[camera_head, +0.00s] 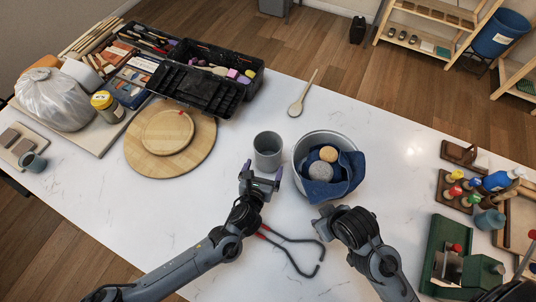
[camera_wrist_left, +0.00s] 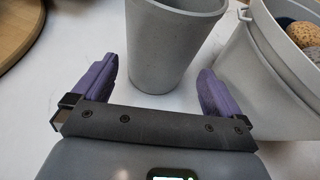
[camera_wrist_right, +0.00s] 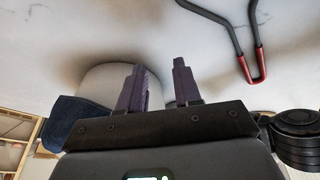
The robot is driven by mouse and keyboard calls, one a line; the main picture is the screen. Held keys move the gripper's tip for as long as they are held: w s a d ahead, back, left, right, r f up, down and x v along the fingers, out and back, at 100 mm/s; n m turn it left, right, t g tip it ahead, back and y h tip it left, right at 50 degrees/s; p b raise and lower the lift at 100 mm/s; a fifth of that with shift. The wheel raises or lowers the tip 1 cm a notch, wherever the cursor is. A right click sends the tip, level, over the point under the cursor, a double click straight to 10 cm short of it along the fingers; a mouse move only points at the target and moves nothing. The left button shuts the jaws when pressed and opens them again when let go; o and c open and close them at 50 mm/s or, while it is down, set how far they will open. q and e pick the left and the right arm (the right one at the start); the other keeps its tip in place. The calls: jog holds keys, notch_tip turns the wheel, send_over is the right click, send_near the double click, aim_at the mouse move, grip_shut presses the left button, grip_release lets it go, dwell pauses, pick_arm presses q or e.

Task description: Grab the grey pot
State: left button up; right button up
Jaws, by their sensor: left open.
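The grey pot (camera_head: 268,152) is a plain tapered cup standing upright on the white table, left of the metal bucket. My left gripper (camera_head: 262,172) is open in front of it, fingers pointing at it. In the left wrist view the pot (camera_wrist_left: 168,45) stands between and slightly beyond the two purple fingers, with a gap on each side.
The bucket (camera_head: 298,160) holds a blue cloth (camera_head: 340,183) and round lumps, close right of the pot. A red-tipped wire tool (camera_head: 292,240) lies between my arms. Round wooden boards (camera_head: 135,152) lie left and a wooden spoon (camera_head: 300,95) behind. Bottles and a green box (camera_head: 437,245) stand right.

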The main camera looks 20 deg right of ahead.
aim_at(268, 153)
pick_arm(q)
jog(key=shift+x, duration=2.4)
jog(key=shift+a+f, duration=0.1)
jog(key=shift+f, duration=0.1)
jog(key=c, duration=1)
jog(key=shift+r, duration=0.1)
jog(key=shift+c, duration=0.6)
jog(key=shift+r, duration=0.1)
